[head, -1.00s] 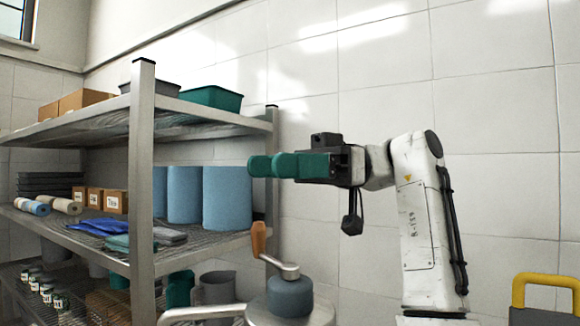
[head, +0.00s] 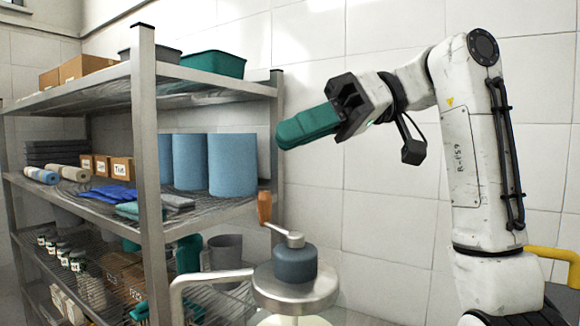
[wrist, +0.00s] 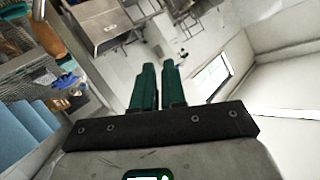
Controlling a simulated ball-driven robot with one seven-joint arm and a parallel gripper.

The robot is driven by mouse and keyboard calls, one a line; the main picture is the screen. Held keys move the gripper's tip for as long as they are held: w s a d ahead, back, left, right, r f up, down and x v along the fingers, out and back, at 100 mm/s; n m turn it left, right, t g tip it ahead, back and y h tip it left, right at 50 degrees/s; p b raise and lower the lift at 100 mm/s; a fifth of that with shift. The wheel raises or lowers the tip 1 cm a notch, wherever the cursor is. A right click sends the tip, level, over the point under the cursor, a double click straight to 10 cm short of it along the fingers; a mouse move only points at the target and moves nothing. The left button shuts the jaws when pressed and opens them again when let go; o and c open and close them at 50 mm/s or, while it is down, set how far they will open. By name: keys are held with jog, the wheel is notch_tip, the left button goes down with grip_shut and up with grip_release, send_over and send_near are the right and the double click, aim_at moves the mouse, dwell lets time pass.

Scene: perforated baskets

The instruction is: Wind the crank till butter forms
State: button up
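The churn shows at the bottom centre of the head view, with a round metal lid (head: 325,287) and a grey-blue hub (head: 295,266). A metal crank arm (head: 283,234) sits on the hub, and its upright orange-brown handle (head: 264,208) stands at the left end. My gripper (head: 283,140) is in the air above and right of the handle, apart from it, with teal fingers pointing down-left. In the wrist view the fingers (wrist: 158,66) have a narrow gap with nothing between them. The churn's lower body is cut off by the head view's edge.
A metal shelf rack (head: 148,150) stands left of the churn, holding blue cylinders (head: 230,165), boxes, cloths and bins. A bent metal pipe handle (head: 178,296) sticks out left of the churn. A yellow bar (head: 553,252) is at the right. Plain tiled wall is behind.

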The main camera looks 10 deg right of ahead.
jog(key=w+d+m+t+h, duration=0.1)
jog(key=m, duration=0.1)
jog(key=d+m+t+h+p, duration=0.1)
jog(key=m, duration=0.1)
jog(key=w+d+m+t+h+p, duration=0.1)
jog(key=m+h, duration=0.1)
jog(key=shift+w+d+f+m+t, duration=0.25)
jog(key=shift+w+d+m+t, duration=0.05)
jog(key=shift+w+d, duration=0.1)
grip_shut()
jog(key=w+d+f+m+t+h+p, duration=0.2)
jog(key=d+m+h, duration=0.2)
jog(key=d+m, duration=0.1)
jog(key=w+a+f+m+p, duration=0.1)
jog(key=w+a+f+p, duration=0.2)
jog(key=a+f, duration=0.4)
jog(key=shift+w+a+f, duration=0.4)
jog(key=shift+w+a, duration=0.1)
jog(key=shift+w, duration=0.35)
